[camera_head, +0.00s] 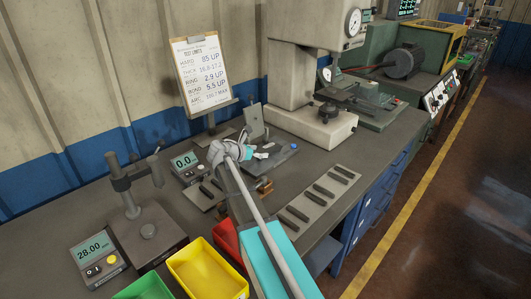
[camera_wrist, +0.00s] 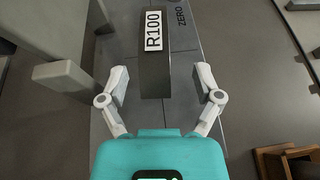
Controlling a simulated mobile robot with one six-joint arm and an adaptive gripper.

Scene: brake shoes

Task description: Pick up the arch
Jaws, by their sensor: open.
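A dark grey block (camera_wrist: 154,75) with a white label reading R100 lies ahead in the wrist view, seen from above. It may be the arch, but no curve shows from this angle. It is on a grey plate (camera_wrist: 188,62) marked ZERO. My gripper (camera_wrist: 162,80) is open, with one finger on each side of the block's near end and gaps on both sides. I cannot tell the height between the fingertips and the block. In the head view my gripper (camera_head: 263,153) is over the bench fixture, and the block cannot be made out there.
Brown pieces (camera_wrist: 292,160) lie low right in the wrist view. A grey upright (camera_wrist: 62,75) stands close on the left. The bench holds a readout (camera_head: 185,165), a tray of dark strips (camera_head: 319,198), a yellow bin (camera_head: 207,272) and a press (camera_head: 300,75).

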